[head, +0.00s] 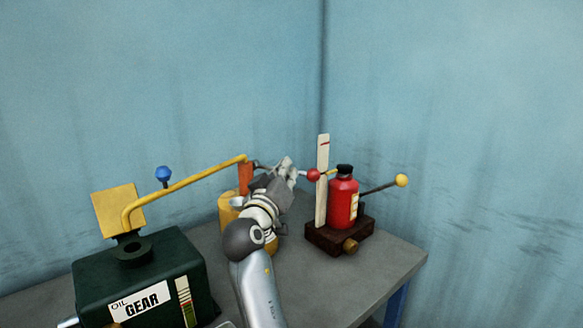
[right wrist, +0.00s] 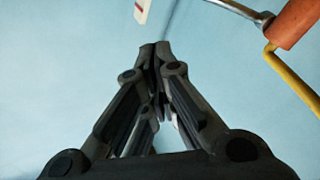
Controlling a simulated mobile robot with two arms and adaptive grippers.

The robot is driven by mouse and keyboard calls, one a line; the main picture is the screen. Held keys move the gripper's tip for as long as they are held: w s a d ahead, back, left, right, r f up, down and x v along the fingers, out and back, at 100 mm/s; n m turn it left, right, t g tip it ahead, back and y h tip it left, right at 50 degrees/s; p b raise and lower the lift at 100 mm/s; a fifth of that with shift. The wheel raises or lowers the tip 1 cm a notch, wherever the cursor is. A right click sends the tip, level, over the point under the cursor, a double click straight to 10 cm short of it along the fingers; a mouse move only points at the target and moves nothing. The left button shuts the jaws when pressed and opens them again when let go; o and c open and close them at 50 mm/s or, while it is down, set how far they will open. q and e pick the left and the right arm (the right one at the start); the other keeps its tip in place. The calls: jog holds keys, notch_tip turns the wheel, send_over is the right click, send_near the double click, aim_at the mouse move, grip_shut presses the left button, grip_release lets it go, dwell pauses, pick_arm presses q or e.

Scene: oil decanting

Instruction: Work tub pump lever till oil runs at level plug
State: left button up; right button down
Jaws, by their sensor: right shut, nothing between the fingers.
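The yellow tub (head: 229,212) stands on the bench, partly hidden behind my right arm. Its orange pump head (head: 246,178) also shows in the right wrist view (right wrist: 298,22). A grey lever rod runs from the pump head behind my right gripper (head: 287,166); a red ball (head: 313,175) shows just past the fingers and appears to be its end. The right gripper is shut and empty; its fingertips (right wrist: 155,48) show apart from the rod in the wrist view. A yellow pipe (head: 190,182) leads to the green gear oil box (head: 95,272). I cannot make out oil or the level plug clearly. My left gripper is out of view.
A red bottle (head: 343,204) and a white marked strip (head: 322,182) stand on a dark wooden block (head: 325,240). A yellow-ball rod (head: 401,180) sticks out right. A blue ball (head: 163,174) is near the pipe. The grey bench (head: 385,262) is clear at front right.

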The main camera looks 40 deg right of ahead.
notch_tip(320, 180, up, 6)
jog(key=w+a+m+g+y+p, duration=0.1)
jog(key=a+m+g+y+p, duration=0.4)
jog(key=p, duration=1.2)
pick_arm(q)
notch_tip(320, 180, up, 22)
jog(key=p, duration=0.5)
pick_arm(e)
jog(key=w+d+f+h, duration=0.1)
jog(key=d+f, duration=0.2)
jog(key=d, duration=0.3)
jog(key=w+d+f+n+g+h, duration=0.1)
jog(key=w+d+f, duration=0.1)
jog(key=d, duration=0.5)
jog(key=shift+w+f, duration=0.25)
jog(key=shift+f, duration=0.6)
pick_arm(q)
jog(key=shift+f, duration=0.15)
pick_arm(e)
jog(key=shift+d, duration=0.1)
